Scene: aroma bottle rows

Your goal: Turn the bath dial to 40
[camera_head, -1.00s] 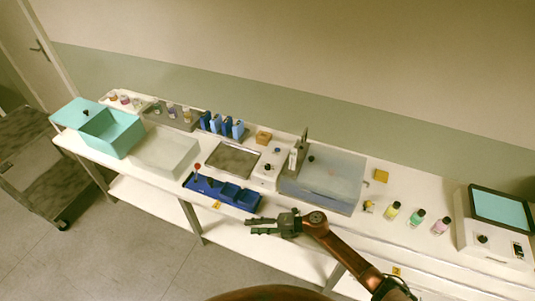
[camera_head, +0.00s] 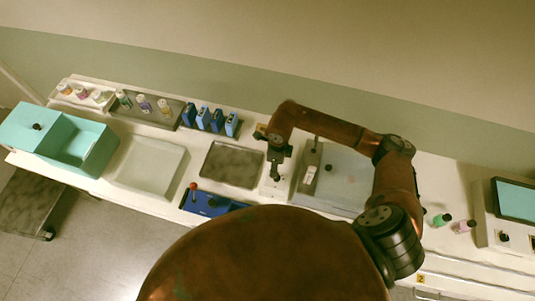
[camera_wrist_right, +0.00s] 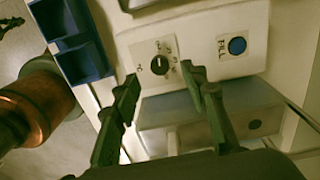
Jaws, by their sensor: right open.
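The bath dial (camera_wrist_right: 159,63) is a black knob on a white scale plate in the right wrist view. It sits on a white control box (camera_wrist_right: 205,22) beside a blue FILL button (camera_wrist_right: 237,46). The scale numbers are too small to read. My right gripper (camera_wrist_right: 161,80) is open, its two fingers apart on either side of the dial's near side, not visibly touching it. In the head view my right gripper (camera_head: 275,165) points down over the white control box (camera_head: 273,189) and hides the dial. The bath (camera_head: 340,185) stands just right of it. My left gripper is out of view.
A metal plate (camera_head: 232,164) and a blue tray (camera_head: 205,204) lie left of the control box. A grey upright holder (camera_head: 311,170) stands close to its right. Blue bottles (camera_head: 217,120) stand behind. My right arm covers part of the bath.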

